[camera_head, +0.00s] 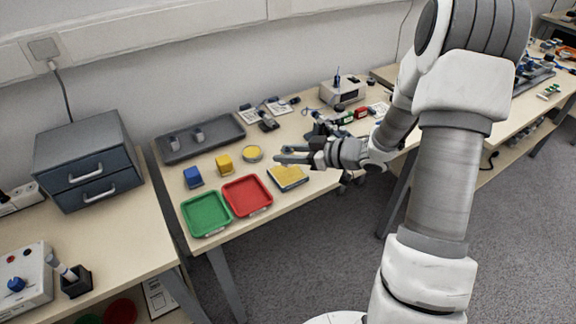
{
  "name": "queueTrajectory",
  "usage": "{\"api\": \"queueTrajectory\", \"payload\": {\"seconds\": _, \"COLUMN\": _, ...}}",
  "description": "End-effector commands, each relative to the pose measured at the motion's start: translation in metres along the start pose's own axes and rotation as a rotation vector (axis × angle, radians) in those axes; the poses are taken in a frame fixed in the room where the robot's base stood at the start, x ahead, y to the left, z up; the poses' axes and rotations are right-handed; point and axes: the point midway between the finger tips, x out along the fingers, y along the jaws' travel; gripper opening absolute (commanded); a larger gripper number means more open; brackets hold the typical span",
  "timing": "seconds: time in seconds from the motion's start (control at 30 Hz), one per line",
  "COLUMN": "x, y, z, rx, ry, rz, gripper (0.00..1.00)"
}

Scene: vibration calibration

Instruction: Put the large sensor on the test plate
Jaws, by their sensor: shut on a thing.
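My gripper (284,155) is above the middle table, pointing left, over the far side of a yellow and blue flat block. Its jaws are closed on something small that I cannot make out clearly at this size. Two small grey pieces (198,134) stand in a dark grey tray (225,119) at the back left of the table. I cannot tell whether either is a sensor. I cannot say for sure which thing is the test plate; a round yellow-topped disc (252,153) lies left of my gripper.
A blue cube (193,177), a yellow cube (224,163), a green tray (190,222), a red tray (232,206) and the yellow and blue block (288,177) stand near the front. A grey device (343,91) and tools crowd the back right. A drawer unit (88,158) stands left.

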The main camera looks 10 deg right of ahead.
Motion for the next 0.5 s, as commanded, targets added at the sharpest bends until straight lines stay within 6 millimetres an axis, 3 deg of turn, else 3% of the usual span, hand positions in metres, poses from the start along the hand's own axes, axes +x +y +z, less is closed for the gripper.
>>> {"api": "queueTrajectory", "payload": {"seconds": 0.2, "x": 0.013, "y": 0.000, "z": 0.032, "rx": 0.003, "ry": 0.001, "rz": 0.000, "gripper": 0.00}}
{"api": "queueTrajectory", "payload": {"seconds": 0.5, "x": 0.013, "y": 0.000, "z": 0.032, "rx": 0.001, "ry": 0.001, "rz": 0.001, "gripper": 0.00}}
